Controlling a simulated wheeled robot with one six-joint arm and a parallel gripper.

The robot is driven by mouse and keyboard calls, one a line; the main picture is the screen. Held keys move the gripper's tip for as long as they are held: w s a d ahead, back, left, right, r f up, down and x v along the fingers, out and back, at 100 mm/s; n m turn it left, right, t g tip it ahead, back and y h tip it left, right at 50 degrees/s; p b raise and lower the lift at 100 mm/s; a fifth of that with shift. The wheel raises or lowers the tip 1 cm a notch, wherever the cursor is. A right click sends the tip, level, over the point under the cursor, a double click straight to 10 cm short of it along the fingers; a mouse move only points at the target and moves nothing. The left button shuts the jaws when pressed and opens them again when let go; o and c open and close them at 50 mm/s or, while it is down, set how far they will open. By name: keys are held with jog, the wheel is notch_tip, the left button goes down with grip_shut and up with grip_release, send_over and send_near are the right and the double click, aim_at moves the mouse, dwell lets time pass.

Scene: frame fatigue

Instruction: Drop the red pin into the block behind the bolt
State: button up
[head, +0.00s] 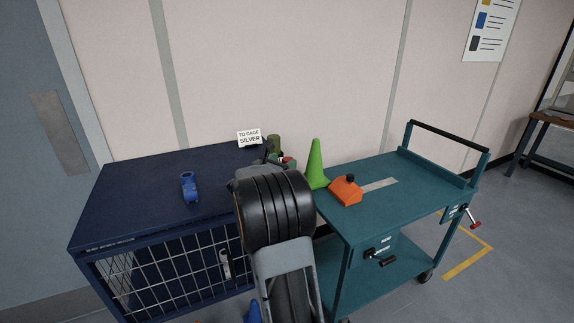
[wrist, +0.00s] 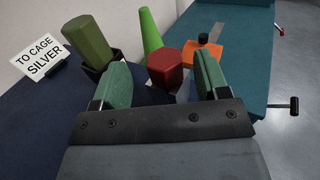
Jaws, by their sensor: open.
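A red six-sided piece, which looks like the red pin (wrist: 166,66), stands between the fingers of my gripper (wrist: 158,88) in the wrist view. My gripper is open, with a green finger on either side of the piece. I cannot tell whether a finger touches it. In the head view only a small bit of red (head: 287,159) shows past my arm at the cabinet's back right. A metal bolt (head: 225,264) is on the mesh door of the dark blue cabinet (head: 130,200). I cannot make out a block behind it.
An olive six-sided piece (wrist: 88,40) stands in a dark holder beside a "TO CAGE SILVER" sign (wrist: 42,57). A blue fitting (head: 189,187) sits on the cabinet top. A red-handled lever (head: 473,219) juts from the cart.

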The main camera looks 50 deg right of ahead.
jog(key=shift+w+d+p, duration=0.15)
jog(key=shift+d+p, duration=0.4)
jog(key=shift+d, duration=1.75)
jog(key=c, duration=1)
jog(key=shift+r, duration=0.1)
notch_tip(320, 180, up, 10)
jog(key=shift+f, duration=0.1)
